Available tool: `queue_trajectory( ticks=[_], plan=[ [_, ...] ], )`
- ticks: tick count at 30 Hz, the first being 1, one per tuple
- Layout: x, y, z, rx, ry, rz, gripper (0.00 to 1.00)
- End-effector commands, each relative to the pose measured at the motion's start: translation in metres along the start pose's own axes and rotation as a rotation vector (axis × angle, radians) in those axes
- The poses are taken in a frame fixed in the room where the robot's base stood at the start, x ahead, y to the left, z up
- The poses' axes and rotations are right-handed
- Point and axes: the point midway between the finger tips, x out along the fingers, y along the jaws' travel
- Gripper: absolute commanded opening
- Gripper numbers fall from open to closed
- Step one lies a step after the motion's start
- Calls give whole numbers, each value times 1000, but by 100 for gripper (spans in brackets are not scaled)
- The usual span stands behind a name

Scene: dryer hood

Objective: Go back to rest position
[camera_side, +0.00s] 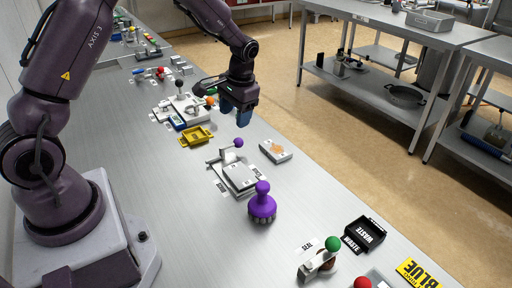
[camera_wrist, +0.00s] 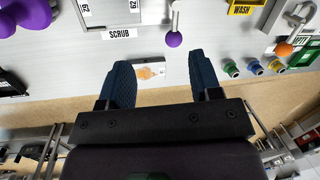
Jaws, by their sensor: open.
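My gripper (camera_side: 236,106) hangs from my arm above the work surface, near its far edge, with nothing between its fingers. In the wrist view its two blue fingers (camera_wrist: 155,85) are apart. Between and beyond them lies a small white box with an orange-brown patch (camera_wrist: 149,72), which also shows on the table in the side view (camera_side: 275,150). The gripper is clear above the table and touches nothing that I can see.
A purple-knobbed lever fixture (camera_side: 240,176), a purple brush-like tool (camera_side: 262,205), a yellow tray (camera_side: 197,136) and a black waste bin (camera_side: 365,233) stand on the metal table. A green-knobbed fixture (camera_side: 320,260) is at the front. Beyond the table is floor (camera_side: 330,140), then steel shelving.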

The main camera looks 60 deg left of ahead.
Motion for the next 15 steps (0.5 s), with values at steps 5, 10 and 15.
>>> queue_trajectory(
  ticks=[5, 10, 15],
  plan=[
    [-54, 17, 45, 11, 43, 49, 58],
    [-102, 34, 95, 32, 120, 92, 58],
    [-139, 48, 148, 63, 220, 129, 58]
  ],
)
